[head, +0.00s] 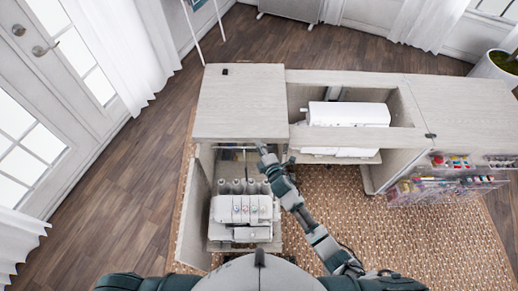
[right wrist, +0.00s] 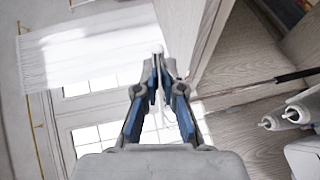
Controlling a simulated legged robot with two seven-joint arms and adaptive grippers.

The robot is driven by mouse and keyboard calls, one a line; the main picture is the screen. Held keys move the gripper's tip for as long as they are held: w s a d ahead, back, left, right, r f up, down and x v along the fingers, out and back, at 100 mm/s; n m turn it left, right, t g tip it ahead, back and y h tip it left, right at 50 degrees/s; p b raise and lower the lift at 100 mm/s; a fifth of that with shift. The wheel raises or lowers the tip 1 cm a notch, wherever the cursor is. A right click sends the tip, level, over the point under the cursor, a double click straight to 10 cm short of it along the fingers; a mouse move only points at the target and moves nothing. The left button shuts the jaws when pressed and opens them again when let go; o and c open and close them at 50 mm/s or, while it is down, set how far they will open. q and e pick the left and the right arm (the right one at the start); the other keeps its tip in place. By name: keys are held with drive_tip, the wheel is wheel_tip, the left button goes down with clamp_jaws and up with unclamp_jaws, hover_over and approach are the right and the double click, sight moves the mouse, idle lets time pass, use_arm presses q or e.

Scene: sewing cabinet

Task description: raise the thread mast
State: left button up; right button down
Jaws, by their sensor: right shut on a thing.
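The white overlock machine (head: 242,209) stands in the open left bay of the cabinet, with several thread cones (head: 237,187) behind it. The thread mast (head: 236,148) shows as a thin dark crossbar above the cones, just below the worktop edge. My right gripper (head: 262,149) is at the right end of this bar. In the right wrist view my right gripper (right wrist: 158,56) has its blue fingers closed together at the tips on a small pale part; the fingers hide most of it. A dark rod (right wrist: 298,75) shows at the right there. My left gripper is not in view.
The cabinet top (head: 240,100) overhangs close behind my right gripper. A white sewing machine (head: 347,114) sits in the middle opening. An open door with clear thread racks (head: 445,187) stands at the right. A patterned rug (head: 400,235) lies in front.

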drive_tip(key=shift+w+d+r+p, duration=0.1)
drive_tip(key=shift+d+r+p, duration=0.1)
drive_tip(key=shift+r+p, duration=1)
drive_tip(key=shift+r, duration=0.25)
drive_tip(key=c, duration=1.3)
unclamp_jaws()
drive_tip(key=shift+o, duration=0.2)
drive_tip(key=shift+d, duration=0.1)
drive_tip(key=shift+s, duration=0.3)
drive_tip(key=v, duration=1.1)
drive_tip(key=shift+s+d, duration=0.2)
drive_tip(key=shift+d, duration=0.05)
drive_tip(key=shift+a, duration=0.1)
